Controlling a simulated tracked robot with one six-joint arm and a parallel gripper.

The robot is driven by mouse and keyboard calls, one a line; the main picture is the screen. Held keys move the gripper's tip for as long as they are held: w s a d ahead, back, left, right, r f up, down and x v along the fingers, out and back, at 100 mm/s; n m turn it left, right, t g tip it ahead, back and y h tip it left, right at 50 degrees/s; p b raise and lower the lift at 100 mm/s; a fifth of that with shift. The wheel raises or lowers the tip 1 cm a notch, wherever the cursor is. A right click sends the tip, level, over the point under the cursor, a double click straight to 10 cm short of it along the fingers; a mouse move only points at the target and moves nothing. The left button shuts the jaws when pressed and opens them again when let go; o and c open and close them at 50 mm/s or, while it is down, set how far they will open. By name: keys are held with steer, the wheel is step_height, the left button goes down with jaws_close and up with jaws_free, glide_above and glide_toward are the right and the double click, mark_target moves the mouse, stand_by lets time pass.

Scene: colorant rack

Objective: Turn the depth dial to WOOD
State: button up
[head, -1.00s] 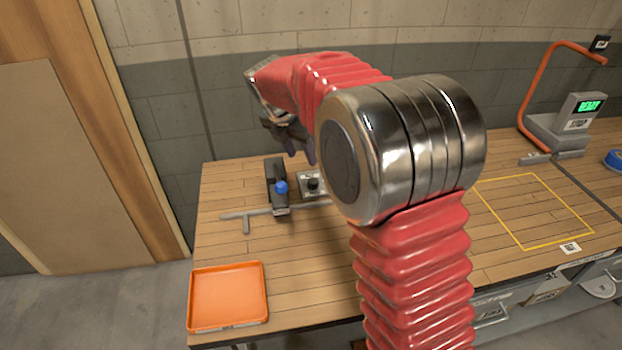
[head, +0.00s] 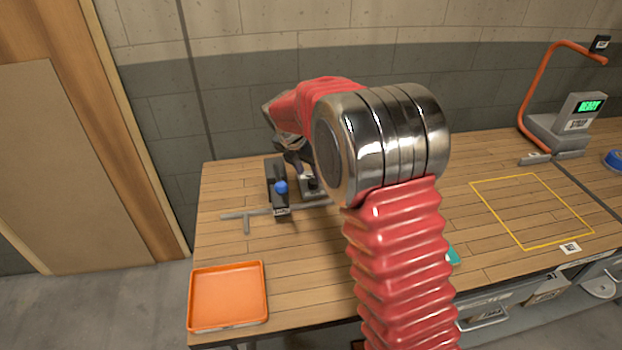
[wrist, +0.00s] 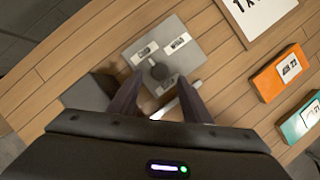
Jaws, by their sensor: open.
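The depth dial is a dark round knob (wrist: 159,71) on a pale square plate (wrist: 190,58) with small labels, seen in the wrist view. The label words are too small to read. In the head view the plate and knob (head: 312,184) are partly hidden by my gripper (head: 303,170). My gripper (wrist: 158,92) is open, its two dark fingers pointing down toward the dial, one on each side of the knob in the wrist view. I cannot tell whether the fingers touch the knob.
A dark block with a blue knob (head: 281,187) stands just left of the dial. A grey T-shaped bar (head: 246,214) lies in front. An orange tray (head: 228,295) sits at the front left. In the wrist view an orange box (wrist: 280,72) and a teal box (wrist: 301,121) lie right.

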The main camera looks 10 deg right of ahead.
mark_target(312, 181)
steer(key=shift+x, duration=2.15)
steer(key=shift+a, duration=0.1)
steer(key=c, duration=1)
